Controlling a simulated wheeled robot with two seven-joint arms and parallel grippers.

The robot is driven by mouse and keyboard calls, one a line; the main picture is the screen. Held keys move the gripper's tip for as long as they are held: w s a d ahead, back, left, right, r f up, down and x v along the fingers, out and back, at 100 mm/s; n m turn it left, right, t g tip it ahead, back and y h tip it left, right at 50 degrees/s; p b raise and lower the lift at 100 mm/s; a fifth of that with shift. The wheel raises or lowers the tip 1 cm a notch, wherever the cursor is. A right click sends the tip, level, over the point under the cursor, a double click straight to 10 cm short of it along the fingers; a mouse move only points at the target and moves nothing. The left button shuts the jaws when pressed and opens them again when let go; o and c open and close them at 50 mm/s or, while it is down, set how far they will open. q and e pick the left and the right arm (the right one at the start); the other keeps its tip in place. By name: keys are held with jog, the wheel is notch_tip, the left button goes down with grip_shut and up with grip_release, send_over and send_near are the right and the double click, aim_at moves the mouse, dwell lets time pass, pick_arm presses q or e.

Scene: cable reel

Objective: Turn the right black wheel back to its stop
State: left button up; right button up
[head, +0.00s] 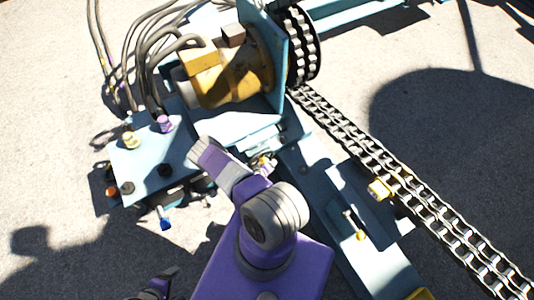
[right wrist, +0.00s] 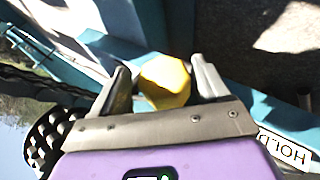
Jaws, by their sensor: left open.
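The light blue panel (head: 132,165) at left in the head view carries two small black wheels. The right black wheel (head: 165,170) sits near the panel's lower edge, and the left black wheel (head: 127,188) is lower left of it. No gripper touches either wheel. My left gripper (head: 156,284) is open and empty at the bottom edge, below the panel. My right arm crosses the middle of the head view, where its fingertips are not clear. In the right wrist view my right gripper (right wrist: 161,70) is open, with a yellow part (right wrist: 166,82) between its fingers; contact cannot be told.
A yellow motor (head: 230,75) and black sprocket (head: 302,45) lie beyond, with a chain (head: 390,170) running right. Concrete ground is bare at left.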

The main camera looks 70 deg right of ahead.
jog(key=shift+a, duration=0.1)
jog(key=shift+p+v, duration=1.55)
jog(key=shift+v, duration=2.2)
